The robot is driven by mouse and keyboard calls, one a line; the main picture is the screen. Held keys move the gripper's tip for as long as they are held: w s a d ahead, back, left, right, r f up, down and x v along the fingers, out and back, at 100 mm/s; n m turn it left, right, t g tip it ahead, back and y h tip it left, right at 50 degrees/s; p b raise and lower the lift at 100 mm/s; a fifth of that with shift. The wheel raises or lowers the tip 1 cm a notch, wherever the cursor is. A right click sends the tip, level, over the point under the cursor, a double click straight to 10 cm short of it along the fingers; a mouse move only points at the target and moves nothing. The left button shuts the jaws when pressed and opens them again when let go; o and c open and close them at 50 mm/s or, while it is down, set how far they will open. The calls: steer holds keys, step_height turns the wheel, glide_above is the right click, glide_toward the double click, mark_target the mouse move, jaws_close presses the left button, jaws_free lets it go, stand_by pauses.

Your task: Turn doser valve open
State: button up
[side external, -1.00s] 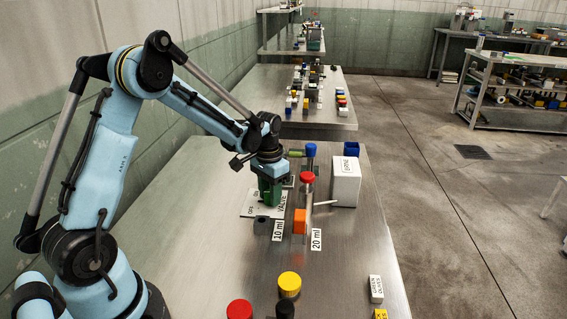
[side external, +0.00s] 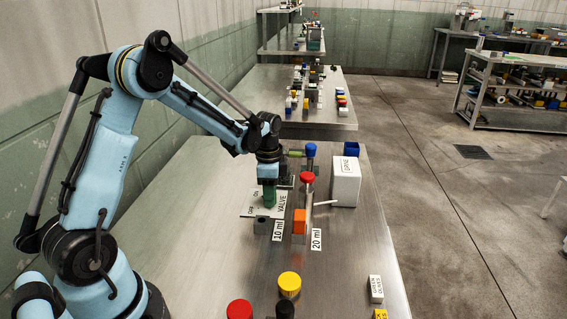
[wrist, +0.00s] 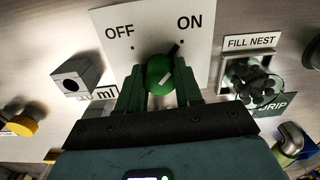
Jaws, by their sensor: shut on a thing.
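The doser valve is a round green knob (wrist: 160,74) on a white plate (wrist: 112,20) marked OFF at left and ON at right in the wrist view. A dark pointer on the knob reaches up and right toward the dot by ON. The plate also shows on the bench in the side view (side external: 249,208). My gripper (wrist: 160,88) is shut on the knob, with one green finger on each side. In the side view my gripper (side external: 270,193) points down over the plate and hides the knob.
A grey block (side external: 262,226) and an orange block (side external: 299,222) stand close in front, by 10 ml and 20 ml labels. A red-capped post (side external: 307,178), a blue-topped post (side external: 311,151) and a white box (side external: 346,183) stand to the right.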

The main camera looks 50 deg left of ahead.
steer(key=shift+m, duration=0.4)
steer(key=o, duration=1)
steer(key=shift+o, duration=0.2)
step_height(320, 180, up, 12)
steer(key=s+d+r+n+t, duration=0.1)
steer(key=s+d+n+t, duration=0.6)
steer(key=s+d, duration=0.5)
steer(key=shift+s+d+n, duration=0.25)
steer(key=shift+d+n, duration=0.3)
steer(key=shift+n, duration=0.55)
